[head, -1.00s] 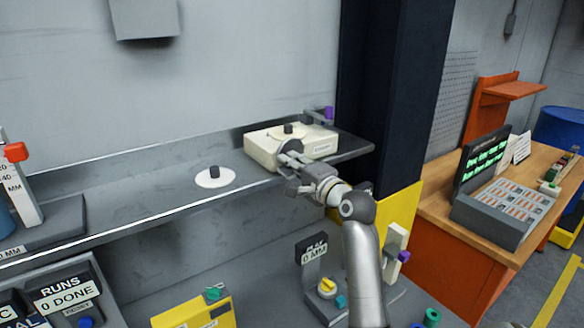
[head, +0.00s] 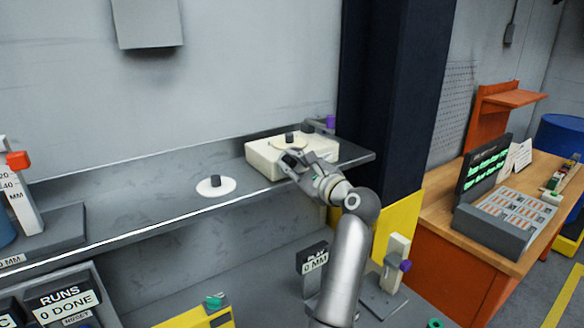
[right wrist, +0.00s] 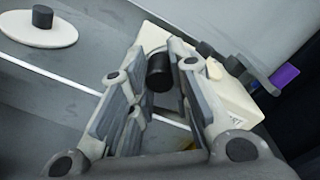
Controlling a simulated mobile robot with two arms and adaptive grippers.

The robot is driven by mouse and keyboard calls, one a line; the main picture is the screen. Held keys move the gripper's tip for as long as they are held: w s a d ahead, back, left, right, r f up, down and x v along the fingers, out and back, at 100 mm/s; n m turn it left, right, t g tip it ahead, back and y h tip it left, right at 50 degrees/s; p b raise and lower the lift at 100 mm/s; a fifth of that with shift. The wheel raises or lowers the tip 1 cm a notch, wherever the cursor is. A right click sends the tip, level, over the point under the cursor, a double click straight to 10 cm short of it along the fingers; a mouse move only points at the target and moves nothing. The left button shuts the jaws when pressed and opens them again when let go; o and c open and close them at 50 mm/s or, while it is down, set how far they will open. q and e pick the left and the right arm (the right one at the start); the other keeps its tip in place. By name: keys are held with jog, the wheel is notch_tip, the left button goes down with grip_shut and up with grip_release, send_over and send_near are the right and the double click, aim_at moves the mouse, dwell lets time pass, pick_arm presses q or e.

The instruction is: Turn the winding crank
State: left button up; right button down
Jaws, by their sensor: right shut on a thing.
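A cream box (head: 262,160) stands on the grey shelf near its right end. A round disc with a black knob (head: 289,139) is on its top. A purple-tipped arm (head: 330,121) is at its back right, and shows in the right wrist view (right wrist: 284,76). My right gripper (head: 291,162) is at the front of the box. In the right wrist view a dark cylindrical handle (right wrist: 160,73) sits between its fingers (right wrist: 157,70), and the gripper is shut on it. Whether this handle is the winding crank's grip I cannot tell. My left gripper is not in view.
A white disc with a dark peg (head: 215,187) lies left of the box on the shelf (head: 120,205). A dark column (head: 385,100) rises to the right. An orange bench (head: 450,240) is further right.

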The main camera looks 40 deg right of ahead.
jog(key=shift+d+r+m, duration=0.1)
jog(key=shift+d+m, duration=0.1)
jog(key=shift+m, duration=0.9)
jog(key=c, duration=1.3)
grip_release()
jog(key=shift+d, duration=0.1)
jog(key=shift+s+r, duration=0.1)
jog(key=shift+s, duration=0.05)
jog(key=s+a, duration=0.1)
jog(key=s, duration=1)
jog(key=shift+s+a, duration=0.2)
jog(key=shift+s, duration=0.2)
